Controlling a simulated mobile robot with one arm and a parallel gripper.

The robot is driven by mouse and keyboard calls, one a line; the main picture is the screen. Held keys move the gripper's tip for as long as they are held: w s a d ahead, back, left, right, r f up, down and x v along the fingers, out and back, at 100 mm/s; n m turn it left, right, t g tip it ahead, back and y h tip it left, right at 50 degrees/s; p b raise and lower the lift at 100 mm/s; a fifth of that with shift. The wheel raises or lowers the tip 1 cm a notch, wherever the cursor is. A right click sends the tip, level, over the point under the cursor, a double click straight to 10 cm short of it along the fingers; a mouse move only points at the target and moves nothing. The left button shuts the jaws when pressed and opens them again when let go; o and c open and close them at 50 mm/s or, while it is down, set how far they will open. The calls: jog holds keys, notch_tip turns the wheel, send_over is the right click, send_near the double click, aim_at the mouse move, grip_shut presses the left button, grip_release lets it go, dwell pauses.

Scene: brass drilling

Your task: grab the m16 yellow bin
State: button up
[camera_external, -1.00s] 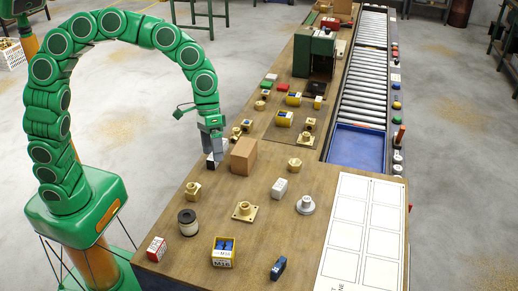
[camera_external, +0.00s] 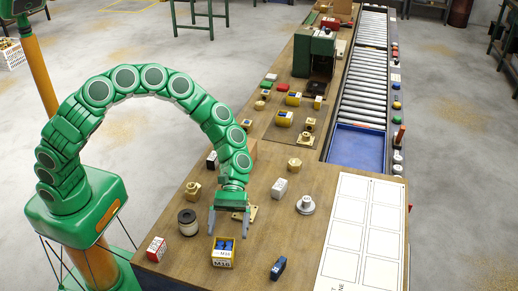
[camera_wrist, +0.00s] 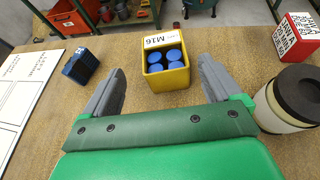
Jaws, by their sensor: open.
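The yellow M16 bin (camera_external: 222,258) stands upright near the front edge of the wooden table, with blue round-topped pieces inside. In the wrist view the bin (camera_wrist: 166,78) is ahead of my gripper, between the lines of its two fingers, its white M16 label on the far rim. My gripper (camera_external: 229,233) is open and empty, pointing toward the bin from behind it. In the wrist view both grey fingers of my gripper (camera_wrist: 164,85) are spread wide. I cannot tell whether the fingertips touch the bin, but they appear apart from it.
A black-topped white roll (camera_external: 188,222) stands beside the gripper; it is close to the right finger in the wrist view (camera_wrist: 291,98). A red-and-white box (camera_external: 157,249) is left of the bin, a blue block (camera_external: 278,268) right. A brass flange is partly hidden behind my gripper.

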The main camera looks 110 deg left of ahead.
aim_at(222, 261)
jog(key=shift+w+d+f, duration=0.1)
jog(key=shift+d+f, duration=0.15)
jog(key=shift+s+x, duration=0.15)
jog(key=shift+x, duration=1.4)
jog(key=shift+s+x, duration=0.2)
jog(key=shift+x, duration=1.35)
jog(key=shift+w+d+f, duration=0.1)
jog(key=shift+w+d, duration=0.1)
jog(key=shift+d, duration=0.5)
jog(key=shift+c, duration=0.4)
jog(key=c, duration=1)
